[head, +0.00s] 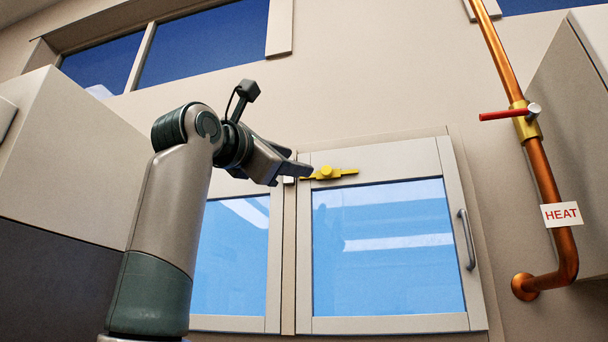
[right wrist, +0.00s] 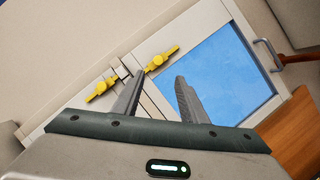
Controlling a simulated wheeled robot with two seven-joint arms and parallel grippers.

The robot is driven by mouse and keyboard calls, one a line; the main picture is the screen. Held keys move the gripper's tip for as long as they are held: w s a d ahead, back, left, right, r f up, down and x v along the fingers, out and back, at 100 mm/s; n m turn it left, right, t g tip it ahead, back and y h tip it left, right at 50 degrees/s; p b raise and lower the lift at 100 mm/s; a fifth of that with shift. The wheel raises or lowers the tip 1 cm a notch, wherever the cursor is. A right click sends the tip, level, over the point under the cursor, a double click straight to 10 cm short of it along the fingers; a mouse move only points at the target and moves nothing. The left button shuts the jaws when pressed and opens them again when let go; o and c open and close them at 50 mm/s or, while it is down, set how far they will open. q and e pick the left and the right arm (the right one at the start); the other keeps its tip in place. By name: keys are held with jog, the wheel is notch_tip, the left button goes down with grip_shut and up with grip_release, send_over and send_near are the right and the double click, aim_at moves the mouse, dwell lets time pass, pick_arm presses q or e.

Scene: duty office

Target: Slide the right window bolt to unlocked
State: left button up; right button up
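The right window bolt (head: 326,173) is a yellow bar with a round knob, on the top frame of the right window sash (head: 390,160). In the right wrist view the same bolt (right wrist: 160,60) lies just beyond the fingertips. My right gripper (head: 292,174) is in front of the window near the bolt's left end; it shows in the right wrist view (right wrist: 160,76) with its two fingers apart and nothing between them. A finger hides part of the bolt's left end in the head view, and I cannot tell whether they touch. My left gripper is not in view.
A second yellow bolt (right wrist: 101,90) is on the left sash. A grey handle (head: 466,239) is on the right sash. A copper pipe (head: 545,180) with a red valve lever (head: 500,115) and a HEAT sign (head: 562,214) runs at the right. Cabinets flank the window.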

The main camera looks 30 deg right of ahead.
jog(key=shift+b+v, duration=0.35)
jog(key=shift+v, duration=1.25)
